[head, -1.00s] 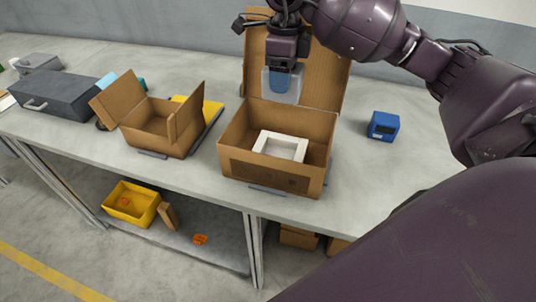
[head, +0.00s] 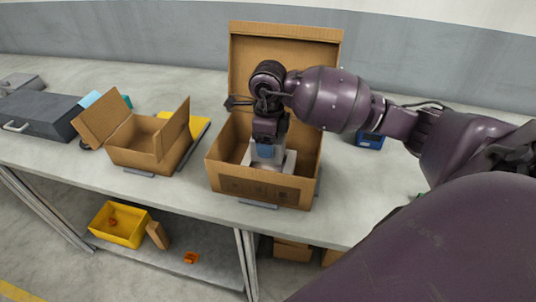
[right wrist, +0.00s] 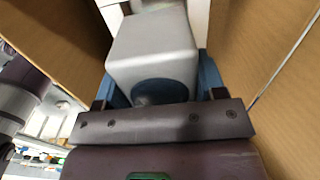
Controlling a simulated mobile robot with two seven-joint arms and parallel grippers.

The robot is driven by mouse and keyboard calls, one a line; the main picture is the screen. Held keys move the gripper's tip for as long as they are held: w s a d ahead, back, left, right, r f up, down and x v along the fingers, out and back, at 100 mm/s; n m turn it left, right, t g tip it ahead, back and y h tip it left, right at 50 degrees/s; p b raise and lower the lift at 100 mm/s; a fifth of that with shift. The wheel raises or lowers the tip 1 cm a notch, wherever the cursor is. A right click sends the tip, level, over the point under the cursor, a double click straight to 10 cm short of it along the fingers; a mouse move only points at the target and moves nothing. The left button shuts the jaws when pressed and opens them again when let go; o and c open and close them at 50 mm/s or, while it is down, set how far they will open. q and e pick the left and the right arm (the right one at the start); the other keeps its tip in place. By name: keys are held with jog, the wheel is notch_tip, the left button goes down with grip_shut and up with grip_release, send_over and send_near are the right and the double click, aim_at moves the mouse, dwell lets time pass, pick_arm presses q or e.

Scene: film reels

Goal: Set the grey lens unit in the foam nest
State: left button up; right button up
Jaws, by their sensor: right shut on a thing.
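My right gripper (head: 266,150) is inside the large open cardboard box (head: 258,188), pointing down. Its blue fingers are shut on the grey lens unit (right wrist: 152,48), a rounded grey block with a dark round lens that fills the middle of the right wrist view. In the head view the lens unit (head: 266,163) shows only partly below the fingers. The white foam nest (head: 289,160) is in the box, directly under and around the lens unit, and is partly hidden by it. I cannot tell whether the unit touches the foam floor. My left gripper is not in view.
The box's raised lid (head: 285,45) stands behind my right arm. A smaller open box (head: 145,150) stands to the left, near a yellow item (head: 198,124) and a dark grey case (head: 38,112). A blue device (head: 370,141) is behind my arm at right.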

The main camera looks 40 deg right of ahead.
jog(key=shift+f, duration=0.65)
notch_tip(320, 180, down, 4)
jog(key=shift+r, duration=0.2)
jog(key=o, duration=1.1)
jog(key=shift+f, duration=0.1)
jog(key=shift+o, duration=0.9)
